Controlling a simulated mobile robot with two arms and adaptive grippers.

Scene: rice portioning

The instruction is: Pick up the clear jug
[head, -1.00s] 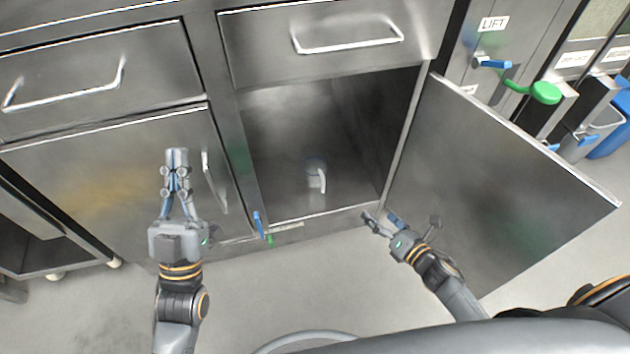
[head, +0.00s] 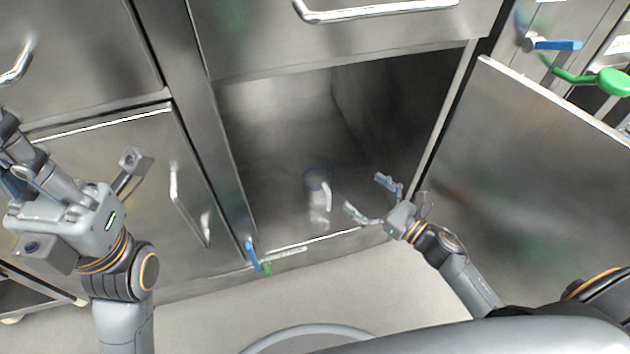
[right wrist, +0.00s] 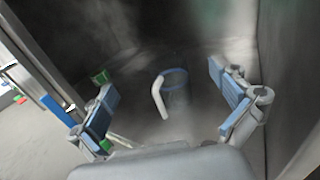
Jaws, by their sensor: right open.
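The clear jug (head: 313,184) stands on the floor of the open steel cabinet, with a pale handle on its right side and a bluish rim. It also shows in the right wrist view (right wrist: 174,90), ahead of and between the spread fingers. My right gripper (head: 368,198) is open and empty at the cabinet's front opening, to the right of the jug and apart from it. Its two blue-padded fingers show in the right wrist view (right wrist: 165,108). My left gripper (head: 12,150) is at the left edge of the head view, partly cut off; its jaw state is unclear.
The cabinet door (head: 530,190) stands open on the right, close to my right arm. A closed door (head: 110,200) is on the left and a drawer (head: 350,40) is above the opening. Blue and green clips (head: 252,255) sit at the cabinet's lower front edge.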

